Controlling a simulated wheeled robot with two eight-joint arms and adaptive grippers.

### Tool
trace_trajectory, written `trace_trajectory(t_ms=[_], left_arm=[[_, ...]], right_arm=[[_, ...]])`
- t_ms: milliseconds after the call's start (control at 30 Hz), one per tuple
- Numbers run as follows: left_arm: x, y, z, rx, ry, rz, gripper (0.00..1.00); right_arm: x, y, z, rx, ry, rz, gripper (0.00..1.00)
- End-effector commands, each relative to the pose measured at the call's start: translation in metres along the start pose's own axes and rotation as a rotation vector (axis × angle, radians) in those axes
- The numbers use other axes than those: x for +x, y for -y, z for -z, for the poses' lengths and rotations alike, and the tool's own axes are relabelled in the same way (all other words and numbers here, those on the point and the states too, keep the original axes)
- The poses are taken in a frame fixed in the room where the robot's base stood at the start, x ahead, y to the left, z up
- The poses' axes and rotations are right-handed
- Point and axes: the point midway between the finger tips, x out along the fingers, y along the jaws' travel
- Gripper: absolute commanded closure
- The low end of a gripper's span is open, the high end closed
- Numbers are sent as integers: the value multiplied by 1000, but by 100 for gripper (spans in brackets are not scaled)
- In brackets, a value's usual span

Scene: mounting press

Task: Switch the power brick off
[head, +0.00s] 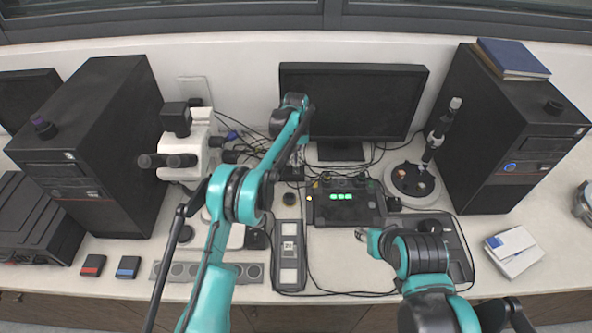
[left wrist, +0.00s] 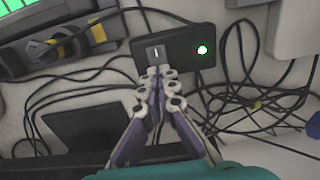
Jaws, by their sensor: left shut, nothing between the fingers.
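The power brick (left wrist: 185,58) is a dark box at the top middle of the left wrist view. Its small grey switch (left wrist: 156,53) bears a white "I" mark. A round green light (left wrist: 203,49) is lit near its right end. My left gripper (left wrist: 161,72) is shut and empty, with its fingertips right at the near edge of the brick, just below the switch. I cannot tell whether they touch it. In the head view the brick is small and hard to make out beside my left arm. My right gripper (head: 361,235) shows small over the desk's front; its jaws are unclear.
Black cables (left wrist: 255,103) lie looped right of the brick. A black device with a green display (head: 342,196) stands on the desk before the monitor (head: 352,100). A white microscope (head: 187,142) stands to the left, and a round stand (head: 412,182) to the right.

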Motion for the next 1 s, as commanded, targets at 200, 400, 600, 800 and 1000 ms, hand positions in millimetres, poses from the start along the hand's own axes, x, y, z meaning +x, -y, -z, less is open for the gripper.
trace_trajectory(t_ms=[200,400,600,800,1000], left_arm=[[4,0,0,0,0,0,100],[7,0,0,0,0,0,100],[10,0,0,0,0,0,100],[13,0,0,0,0,0,100],[15,0,0,0,0,0,100]], right_arm=[[2,0,-1,0,0,0,60],[4,0,-2,0,0,0,60],[5,0,-4,0,0,0,60],[7,0,-5,0,0,0,60],[8,0,-6,0,0,0,60]])
